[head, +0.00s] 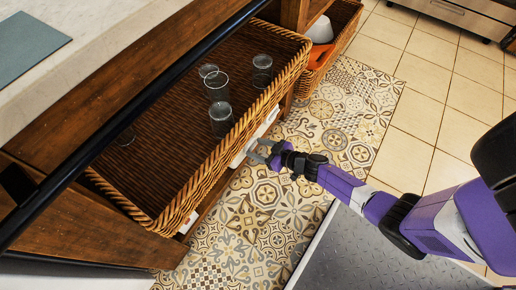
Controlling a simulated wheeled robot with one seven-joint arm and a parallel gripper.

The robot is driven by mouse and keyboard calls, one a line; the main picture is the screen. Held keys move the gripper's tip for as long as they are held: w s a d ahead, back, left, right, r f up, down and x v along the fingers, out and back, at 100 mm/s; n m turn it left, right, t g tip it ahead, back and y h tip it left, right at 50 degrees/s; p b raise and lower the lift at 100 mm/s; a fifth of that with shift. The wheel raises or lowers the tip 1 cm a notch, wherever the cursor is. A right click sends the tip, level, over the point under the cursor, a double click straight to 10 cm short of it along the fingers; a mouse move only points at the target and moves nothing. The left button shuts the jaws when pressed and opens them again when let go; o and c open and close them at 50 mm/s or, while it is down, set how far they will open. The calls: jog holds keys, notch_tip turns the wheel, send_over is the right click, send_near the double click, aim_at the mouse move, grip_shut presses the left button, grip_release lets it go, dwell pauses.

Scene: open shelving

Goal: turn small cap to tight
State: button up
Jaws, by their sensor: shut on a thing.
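My gripper (258,150) reaches in from the right to the front of the wicker basket. Its grey fingers are at a white object (240,154) that shows just below and outside the basket's rim. The gripper is shut on part of this white object. The small cap cannot be made out at this size. Most of the white object is hidden under the basket's edge and behind the fingers.
The wicker basket (205,180) holds several clear glasses, such as one near its front (221,118). A second basket (335,45) with white and orange things stands farther back. The patterned floor mat (345,110) is clear right of the shelving.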

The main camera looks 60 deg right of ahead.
dwell(0.3)
jog(key=o, duration=1.1)
jog(key=shift+o, duration=0.2)
jog(key=p+v, duration=0.4)
jog(key=v, duration=0.4)
jog(key=shift+w, duration=0.1)
